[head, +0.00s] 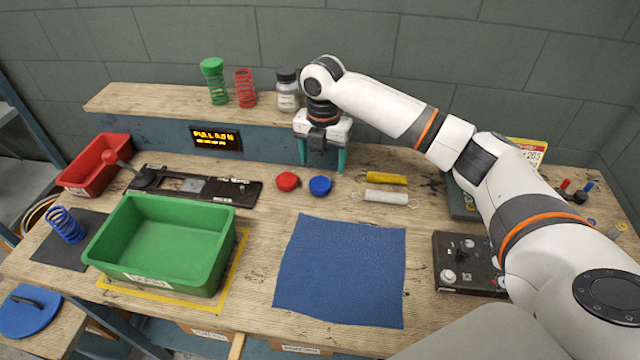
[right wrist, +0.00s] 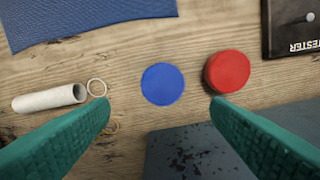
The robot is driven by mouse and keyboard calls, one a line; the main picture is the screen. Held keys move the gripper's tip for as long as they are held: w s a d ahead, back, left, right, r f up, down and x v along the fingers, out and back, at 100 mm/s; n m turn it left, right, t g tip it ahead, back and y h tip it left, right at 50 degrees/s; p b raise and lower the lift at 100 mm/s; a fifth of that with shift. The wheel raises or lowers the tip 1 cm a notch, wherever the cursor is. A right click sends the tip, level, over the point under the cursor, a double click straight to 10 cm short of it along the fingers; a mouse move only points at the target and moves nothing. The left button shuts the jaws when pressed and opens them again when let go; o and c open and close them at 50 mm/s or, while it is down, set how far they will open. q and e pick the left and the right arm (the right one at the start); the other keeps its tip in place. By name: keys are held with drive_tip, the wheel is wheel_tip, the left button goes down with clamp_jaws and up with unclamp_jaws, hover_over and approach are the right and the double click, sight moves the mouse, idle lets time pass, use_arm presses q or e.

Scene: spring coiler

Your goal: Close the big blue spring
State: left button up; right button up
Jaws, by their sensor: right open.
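The blue spring (head: 66,225) stands, slightly tilted, on a dark mat at the far left, with no cap on its top. A round blue cap (head: 320,186) lies flat on the table; it also shows in the right wrist view (right wrist: 162,84). My right gripper (head: 322,162) is open and empty, pointing down above the table just behind the blue cap. In the right wrist view its fingertips (right wrist: 160,106) are spread to either side of the blue cap, not touching it. My left gripper is not in view.
A red cap (head: 288,181) lies left of the blue one, near one fingertip in the wrist view. A green bin (head: 215,262) stands beside the spring. The shelf (head: 150,106) holds a capped green spring (head: 217,90), a red spring (head: 245,90) and a bottle (head: 287,98).

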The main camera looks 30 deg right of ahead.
sight(320, 183)
drive_tip(key=shift+f, duration=0.35)
drive_tip(key=shift+a, duration=0.1)
drive_tip(key=f, duration=0.3)
drive_tip(key=f+p, duration=0.1)
drive_tip(key=f, duration=0.1)
drive_tip(key=shift+s+a+f, duration=0.1)
drive_tip(key=shift+s+a, duration=0.05)
drive_tip(key=shift+a, duration=0.15)
drive_tip(key=c, duration=1.1)
wheel_tip(320, 183, up, 10)
drive_tip(key=shift+r+b, duration=0.1)
drive_tip(key=shift+b, duration=0.35)
